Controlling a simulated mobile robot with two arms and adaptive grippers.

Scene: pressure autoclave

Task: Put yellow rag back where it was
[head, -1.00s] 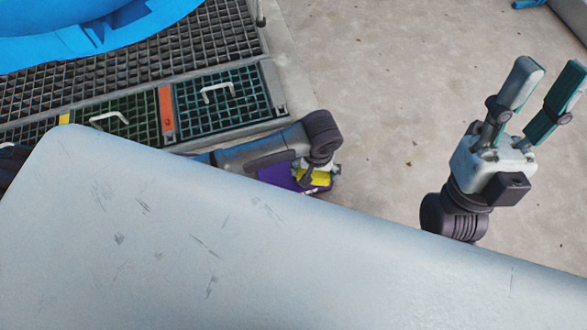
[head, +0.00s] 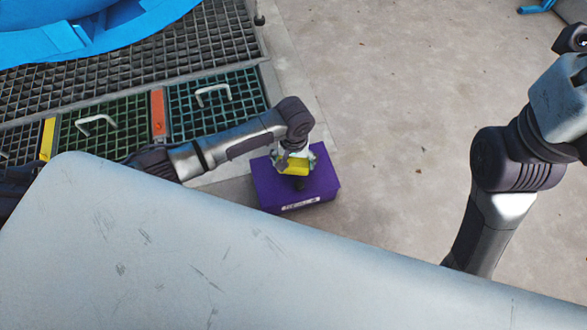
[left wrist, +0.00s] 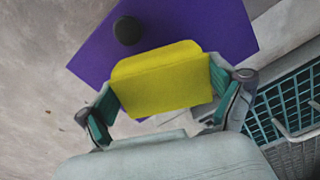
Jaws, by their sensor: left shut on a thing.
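The yellow rag (head: 294,168) is held in my left gripper (head: 296,160). In the left wrist view the rag (left wrist: 160,80) is a folded, cushion-like block between the two fingers of the left gripper (left wrist: 165,88). It is over a purple box (head: 268,190) with a white label on its front side and a black knob (left wrist: 127,30) on top. I cannot tell whether the rag touches the box top. My right gripper (head: 560,95) is at the right edge of the head view; its fingers are cut off.
A large pale scratched surface (head: 150,240) fills the front of the head view. Metal grating (head: 215,40) with handled panels lies left of the box, below a blue structure (head: 90,25). Open concrete floor (head: 400,110) lies to the right.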

